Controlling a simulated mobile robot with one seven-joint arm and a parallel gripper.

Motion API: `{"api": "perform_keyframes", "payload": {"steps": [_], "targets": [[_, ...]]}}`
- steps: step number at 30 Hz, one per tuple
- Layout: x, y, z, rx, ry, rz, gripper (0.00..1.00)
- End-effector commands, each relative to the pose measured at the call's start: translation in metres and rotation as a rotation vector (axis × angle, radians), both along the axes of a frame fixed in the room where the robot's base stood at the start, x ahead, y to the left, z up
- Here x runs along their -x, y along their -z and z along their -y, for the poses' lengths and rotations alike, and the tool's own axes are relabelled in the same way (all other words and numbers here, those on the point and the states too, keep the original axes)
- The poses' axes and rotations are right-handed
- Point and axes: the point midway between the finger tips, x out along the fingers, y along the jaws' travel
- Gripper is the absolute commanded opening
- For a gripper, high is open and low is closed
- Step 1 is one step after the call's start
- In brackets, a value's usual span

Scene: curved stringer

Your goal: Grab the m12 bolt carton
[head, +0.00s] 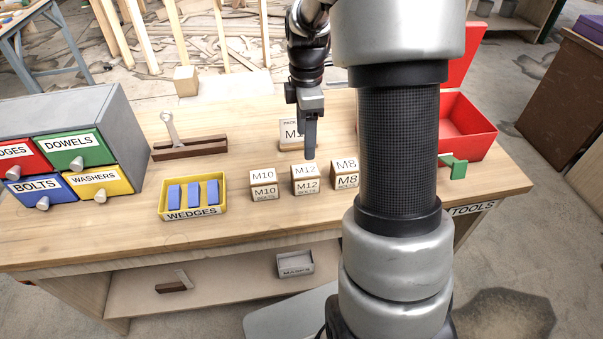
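The M12 bolt carton (305,185) is a small box with white labels reading M12 on its top and front. It stands on the wooden workbench (230,225), between the M10 carton (264,190) on the left and the M8 carton (344,180) on the right. My gripper (309,152) points down just above and behind the M12 carton in the picture. A small gap shows between its fingertip and the label. I see the fingers edge-on, so their opening is hidden.
A yellow wedge tray (193,197) sits left of the cartons. A drawer cabinet (90,125) is at far left, a red toolbox (468,125) at right. My arm hides part of the bench.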

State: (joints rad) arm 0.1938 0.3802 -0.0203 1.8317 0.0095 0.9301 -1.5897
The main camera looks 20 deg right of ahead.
Motion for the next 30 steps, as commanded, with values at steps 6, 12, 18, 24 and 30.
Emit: {"api": "perform_keyframes", "payload": {"steps": [6,12,18,24,30], "targets": [[0.002,0.050,-0.001,-0.001,-0.001,-0.006,0.62],[0.001,0.074,-0.001,0.000,0.000,-0.001,0.62],[0.004,0.088,-0.002,-0.001,0.000,-0.004,0.62],[0.009,0.118,-0.003,-0.001,0.000,-0.003,0.62],[0.008,0.129,-0.003,0.000,0.001,0.001,0.62]]}}
